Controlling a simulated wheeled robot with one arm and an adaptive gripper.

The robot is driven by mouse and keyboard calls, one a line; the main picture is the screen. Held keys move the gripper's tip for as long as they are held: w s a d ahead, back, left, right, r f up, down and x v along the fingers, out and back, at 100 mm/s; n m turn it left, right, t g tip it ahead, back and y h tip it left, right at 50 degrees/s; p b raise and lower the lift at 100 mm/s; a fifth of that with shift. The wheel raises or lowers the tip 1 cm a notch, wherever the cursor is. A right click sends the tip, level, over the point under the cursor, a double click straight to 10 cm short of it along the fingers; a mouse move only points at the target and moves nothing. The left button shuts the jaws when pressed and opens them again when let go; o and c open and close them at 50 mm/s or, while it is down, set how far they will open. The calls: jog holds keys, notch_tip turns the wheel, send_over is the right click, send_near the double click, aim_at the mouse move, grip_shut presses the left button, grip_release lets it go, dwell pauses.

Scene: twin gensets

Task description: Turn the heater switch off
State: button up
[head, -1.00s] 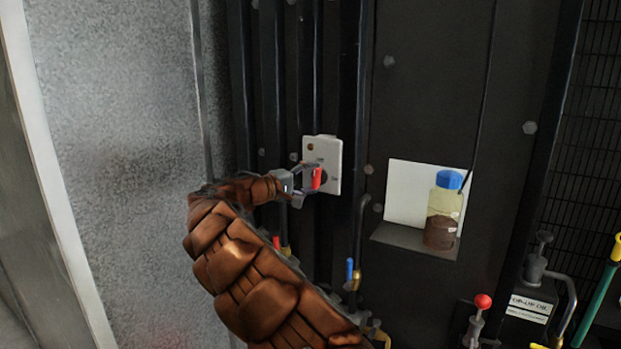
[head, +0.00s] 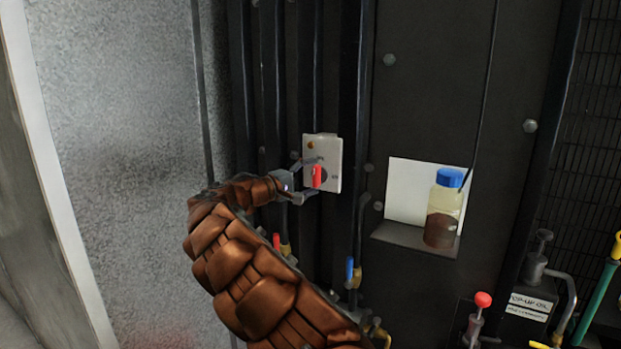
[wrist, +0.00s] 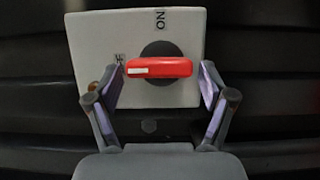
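The heater switch is a white plate (head: 333,150) with a red handle (head: 317,177) on a dark round base. The handle stands upright in the head view. In the wrist view, the red handle (wrist: 160,68) lies level, its white mark at the left end, beside a partly covered label. The ON label (wrist: 160,20) is at the top there, away from the mark. My gripper (head: 304,180) is open in front of the switch. In the wrist view, its fingers (wrist: 163,88) are at either end of the handle, with a visible gap on the right.
An amber lamp (head: 310,146) is on the plate's upper left. Dark vertical ribs surround the switch. To the right, a blue-capped bottle (head: 443,210) stands in a recess. Below are a blue-handled valve (head: 349,270), a red-handled valve (head: 276,241) and a red-knobbed lever (head: 482,300).

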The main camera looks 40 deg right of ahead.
jog(key=shift+o, duration=0.4)
jog(key=shift+a, duration=0.1)
jog(key=w+a, duration=0.1)
jog(key=a, duration=1)
jog(key=shift+a, duration=0.35)
jog(key=s+a+f+m+g+y, duration=0.15)
jog(key=s+y, duration=0.25)
jog(key=s, duration=0.7)
jog(key=s+a+f+m+g+y, duration=0.1)
jog(key=s+a+y, duration=0.2)
jog(key=s, duration=0.8)
jog(key=s+a+f+n+y, duration=0.1)
jog(key=s+a+f+y, duration=0.2)
jog(key=a, duration=0.6)
jog(key=s+a+f+n+t+y+p, duration=0.1)
jog(key=s+a+f+y, duration=0.3)
jog(key=s+a+f, duration=0.4)
jog(key=s+a+f+n+t+y, duration=0.1)
jog(key=s+a+f+y, duration=0.3)
jog(key=s+a, duration=0.4)
jog(key=shift+a+f, duration=0.65)
jog(key=shift+a, duration=0.3)
jog(key=shift+n+t, duration=0.25)
jog(key=shift+c, duration=0.3)
